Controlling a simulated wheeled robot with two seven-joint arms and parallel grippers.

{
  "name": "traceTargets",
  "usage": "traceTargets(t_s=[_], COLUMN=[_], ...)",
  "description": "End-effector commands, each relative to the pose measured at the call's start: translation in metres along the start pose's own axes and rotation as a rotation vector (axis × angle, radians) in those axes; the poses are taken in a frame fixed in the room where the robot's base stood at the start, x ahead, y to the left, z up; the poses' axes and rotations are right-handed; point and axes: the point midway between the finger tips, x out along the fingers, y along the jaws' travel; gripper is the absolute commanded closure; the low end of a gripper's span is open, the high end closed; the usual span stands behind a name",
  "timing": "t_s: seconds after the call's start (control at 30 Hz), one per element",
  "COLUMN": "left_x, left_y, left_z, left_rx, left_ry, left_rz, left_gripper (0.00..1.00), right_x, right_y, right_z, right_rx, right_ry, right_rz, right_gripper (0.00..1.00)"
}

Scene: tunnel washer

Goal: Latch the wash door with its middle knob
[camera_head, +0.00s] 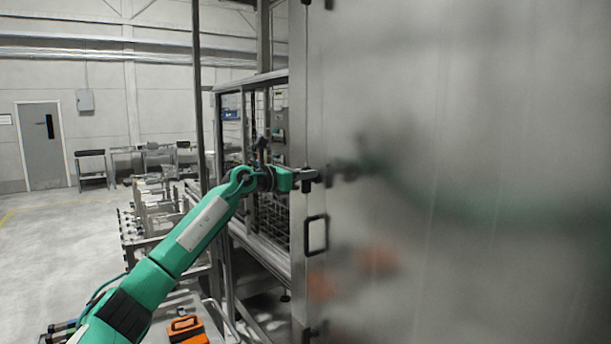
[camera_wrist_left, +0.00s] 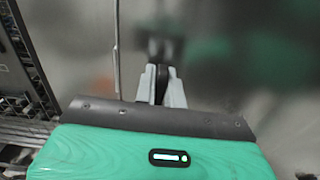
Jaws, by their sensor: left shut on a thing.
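The wash door (camera_head: 460,170) is a large, shiny metal panel filling the right of the head view. Its surface also fills the right of the left wrist view (camera_wrist_left: 250,60). The middle knob (camera_head: 328,171) is a small dark piece at the door's left edge, above a rectangular handle (camera_head: 317,235). My left gripper (camera_head: 309,178) reaches in from the left and is at the knob. In the left wrist view my left gripper's two pale fingers (camera_wrist_left: 161,84) are shut on the dark knob (camera_wrist_left: 162,47). The fingers hide part of the knob. My right gripper is not in view.
Metal framing and machinery (camera_head: 250,130) stand left of the door, behind my arm. Another dark fitting (camera_head: 312,333) sits low on the door's edge. An orange item (camera_head: 187,328) lies at the bottom. Open floor (camera_head: 45,260) spreads at the left.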

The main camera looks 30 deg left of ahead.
Motion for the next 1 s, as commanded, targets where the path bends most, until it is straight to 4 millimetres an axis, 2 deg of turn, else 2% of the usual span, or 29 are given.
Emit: traceTargets(t_s=[0.27,1.0], left_x=[0.0,0.0], left_y=[-0.003,-0.014], left_z=[-0.003,-0.009], left_rx=[0.157,0.85], left_ry=[-0.001,0.0], left_rz=[0.0,-0.001], left_gripper=[1.0,1.0], right_x=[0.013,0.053], right_y=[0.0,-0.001], right_z=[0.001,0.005], right_rx=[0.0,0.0], right_ry=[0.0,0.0], right_rz=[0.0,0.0], right_gripper=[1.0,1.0])
